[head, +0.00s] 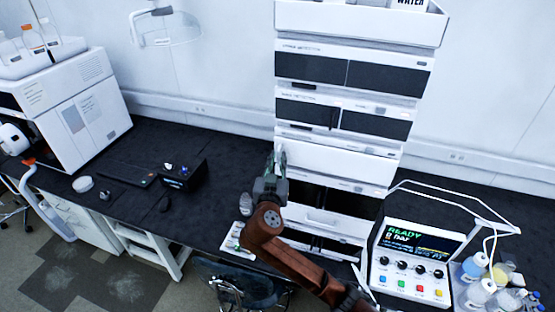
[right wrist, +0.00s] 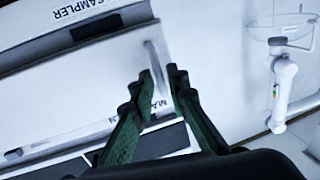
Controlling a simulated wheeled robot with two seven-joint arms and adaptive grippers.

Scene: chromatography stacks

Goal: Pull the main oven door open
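The main oven door is a white panel (head: 340,163) in the middle of the instrument stack, and it looks closed. It also shows in the right wrist view (right wrist: 85,100), with a "MAIN" label partly hidden behind my fingers. A slim upright handle (right wrist: 154,58) stands out near the door's edge. My right gripper (head: 279,150) is in front of the door's left end. In the right wrist view its green fingers (right wrist: 162,75) are apart, with the handle between or just beyond the tips; I cannot tell whether they touch it. My left gripper is not in view.
Dark-fronted modules (head: 350,75) sit above the door. A control box (head: 412,262) and bottles (head: 480,290) stand at the right. A stool (head: 240,285) is below my right arm. The black bench (head: 215,150) left of the stack is partly clear.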

